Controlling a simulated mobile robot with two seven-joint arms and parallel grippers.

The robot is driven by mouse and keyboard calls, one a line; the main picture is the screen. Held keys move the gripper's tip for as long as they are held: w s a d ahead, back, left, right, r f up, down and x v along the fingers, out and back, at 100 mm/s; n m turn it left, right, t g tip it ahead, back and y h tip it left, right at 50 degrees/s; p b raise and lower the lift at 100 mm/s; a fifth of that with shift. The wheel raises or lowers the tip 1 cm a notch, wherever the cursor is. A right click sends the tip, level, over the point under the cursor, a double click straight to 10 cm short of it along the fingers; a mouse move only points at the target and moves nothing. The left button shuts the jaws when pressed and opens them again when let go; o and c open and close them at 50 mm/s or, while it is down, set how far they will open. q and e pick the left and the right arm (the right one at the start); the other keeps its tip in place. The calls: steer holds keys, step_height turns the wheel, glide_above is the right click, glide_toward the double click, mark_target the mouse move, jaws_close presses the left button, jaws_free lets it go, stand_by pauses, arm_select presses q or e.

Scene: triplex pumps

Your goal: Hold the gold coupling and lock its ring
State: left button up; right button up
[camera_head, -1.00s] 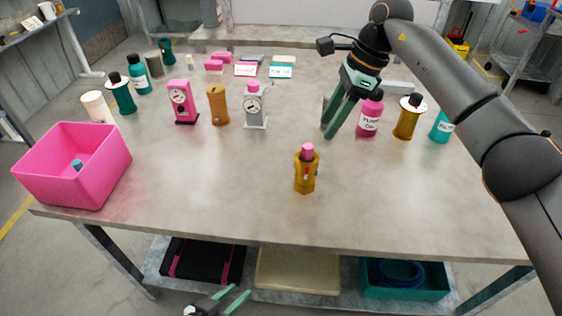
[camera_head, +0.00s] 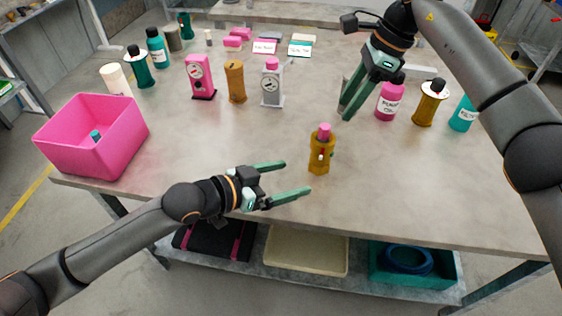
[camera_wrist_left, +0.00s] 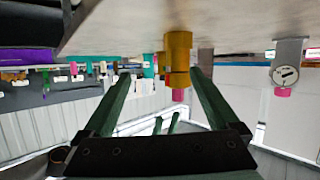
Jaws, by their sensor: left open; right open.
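The gold coupling (camera_head: 321,155) stands upright on the table near the front middle, with a pink top and small red and green marks on its side. My left gripper (camera_head: 297,178) is open and empty, low over the table's front edge, its fingers pointing right at the coupling and just short of it. In the left wrist view, which looks upside down, the coupling (camera_wrist_left: 178,62) shows ahead between the open fingers. My right gripper (camera_head: 345,108) is open and empty behind the coupling, pointing down, apart from it. Which part is the coupling's ring I cannot tell.
A pink bin (camera_head: 92,140) stands at the left. Pink, gold and grey gauge units stand mid-table, the grey one (camera_head: 272,85) nearest the coupling. A pink bottle (camera_head: 390,102) and a gold spool (camera_head: 430,103) stand at the right. The table (camera_head: 220,140) is clear around the coupling.

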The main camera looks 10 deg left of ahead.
mark_target(313, 157)
arm_select(q)
steer(key=w, duration=0.1)
steer(key=w+a+r, duration=0.1)
steer(key=shift+w+a+r+y, duration=0.1)
steer(key=shift+w+a+y, duration=0.1)
steer(key=shift+w+y, duration=0.1)
steer(key=shift+w, duration=0.2)
steer(key=x, duration=1.2)
steer(key=shift+w, duration=0.15)
jaws_close()
